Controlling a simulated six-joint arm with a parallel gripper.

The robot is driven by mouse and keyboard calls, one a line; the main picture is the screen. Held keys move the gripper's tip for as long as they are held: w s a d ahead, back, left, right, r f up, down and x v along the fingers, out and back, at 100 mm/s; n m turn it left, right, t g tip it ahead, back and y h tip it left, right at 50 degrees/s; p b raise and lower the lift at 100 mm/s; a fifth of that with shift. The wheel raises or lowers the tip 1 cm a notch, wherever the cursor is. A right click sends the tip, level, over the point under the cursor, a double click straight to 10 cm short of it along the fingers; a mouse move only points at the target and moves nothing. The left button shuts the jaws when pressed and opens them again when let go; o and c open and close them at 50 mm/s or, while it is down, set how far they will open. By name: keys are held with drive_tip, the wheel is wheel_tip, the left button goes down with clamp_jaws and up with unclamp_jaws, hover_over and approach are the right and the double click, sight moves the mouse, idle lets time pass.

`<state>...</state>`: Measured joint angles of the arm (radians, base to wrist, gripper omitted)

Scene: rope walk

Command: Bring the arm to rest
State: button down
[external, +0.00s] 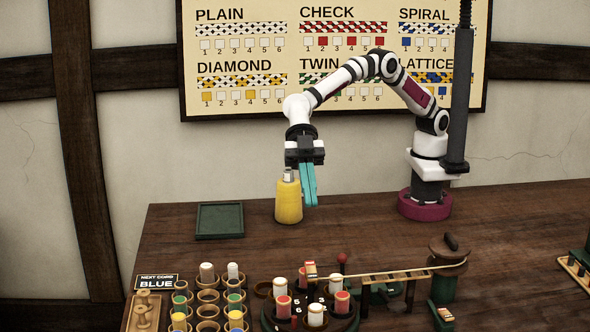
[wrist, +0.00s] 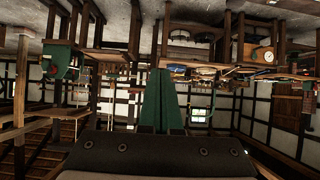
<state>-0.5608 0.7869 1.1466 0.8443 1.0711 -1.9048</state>
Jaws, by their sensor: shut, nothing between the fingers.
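My gripper (external: 310,203) points down above the table (external: 370,215) in the external view, with its teal fingers together and nothing between them. The fingers also show in the wrist view (wrist: 162,103), pressed close side by side. A yellow bottle-like thing (external: 288,205) with a grey top stands upright just left of the fingers. I cannot tell whether the fingers touch it. My arm bends up from its base at the right and comes down at the left.
A dark green tray (external: 219,221) lies left of the yellow thing. Cups with coloured bobbins (external: 208,296), a round bobbin carrier (external: 312,312) and a wooden rail with a reel (external: 449,258) fill the front. A dark post (external: 459,100) stands by my base. The table's right back is clear.

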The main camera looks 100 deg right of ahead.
drive_tip(key=s+d+r+m+h, duration=0.2)
drive_tip(key=s+d+m, duration=0.25)
drive_tip(key=d, duration=0.65)
drive_tip(key=s+d+r+m+h, duration=0.15)
drive_tip(key=s+d+m, duration=0.35)
drive_tip(key=d, duration=0.6)
drive_tip(key=s+d+f+m+h, duration=0.3)
drive_tip(key=s+d+m, duration=0.4)
drive_tip(key=s+d, duration=0.3)
drive_tip(key=s+d+f+m+h, duration=0.3)
drive_tip(key=s+d+m, duration=0.4)
drive_tip(key=s+d, duration=0.3)
drive_tip(key=shift+s+d+f, duration=0.25)
drive_tip(key=shift+d+f, duration=0.05)
drive_tip(key=shift+f, duration=0.55)
